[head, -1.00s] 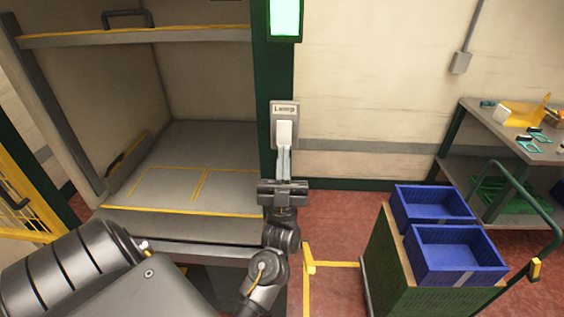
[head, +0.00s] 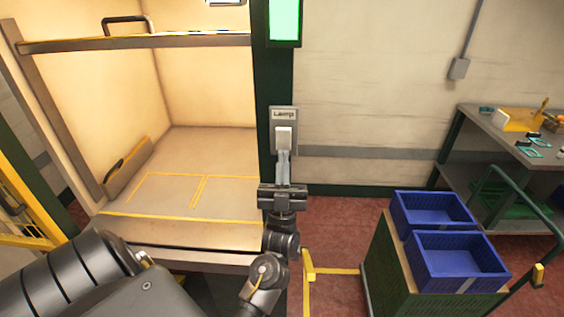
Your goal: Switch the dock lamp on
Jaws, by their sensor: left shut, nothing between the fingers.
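The lamp switch (head: 284,136) is a pale rocker on a grey plate labelled "Lamp", fixed to a dark green post (head: 272,85). My left gripper (head: 283,157) is shut and empty, its fingertips at the lower end of the rocker; I cannot tell whether they touch it. The dock bay (head: 230,193) left of the post is brightly lit in warm light. A lamp fixture (head: 227,2) shows partly at the top edge. My right gripper is not in view.
A green screen (head: 285,20) is on the post above the switch. At the right, a cart holds two blue crates (head: 458,262), with a workbench (head: 480,115) behind. A yellow barrier (head: 22,215) stands at the left. Red floor shows between post and cart.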

